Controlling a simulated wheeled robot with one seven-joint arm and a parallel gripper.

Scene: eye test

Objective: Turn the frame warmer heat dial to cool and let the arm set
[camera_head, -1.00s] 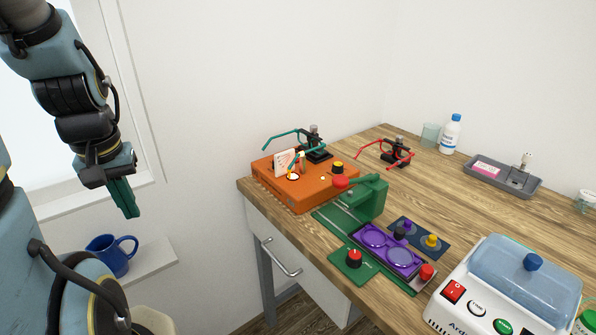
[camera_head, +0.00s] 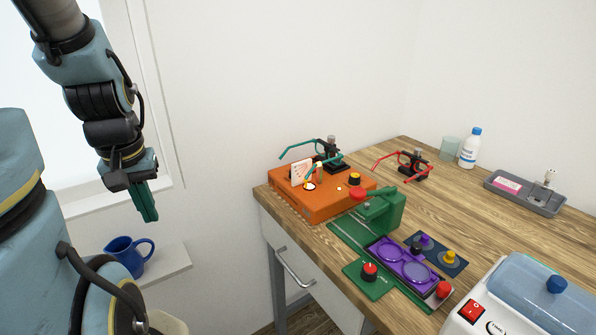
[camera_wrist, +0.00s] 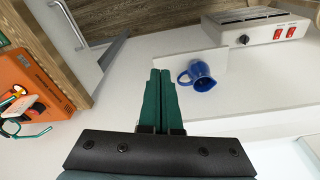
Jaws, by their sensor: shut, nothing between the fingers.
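The orange box (camera_head: 308,206), which looks like the frame warmer, sits at the table's far left corner. A black and yellow knob (camera_head: 355,179) stands on its top, likely the heat dial; its setting is too small to read. A white card with coloured marks (camera_head: 301,172) stands on the box. A teal spectacle frame (camera_head: 300,146) is by a black stand (camera_head: 331,158) at the box's back. My gripper (camera_head: 149,218) is shut and empty, pointing down, well left of the box and apart from it. The wrist view shows its fingers (camera_wrist: 160,73) together, with the box (camera_wrist: 20,80) at the left edge.
A blue mug (camera_head: 126,256) stands on a white ledge below my gripper. Near the box are a green press (camera_head: 382,212), a purple lens tray (camera_head: 403,259), red spectacles (camera_head: 405,165) and a white bath (camera_head: 510,290). The wrist view shows a white switch unit (camera_wrist: 265,32).

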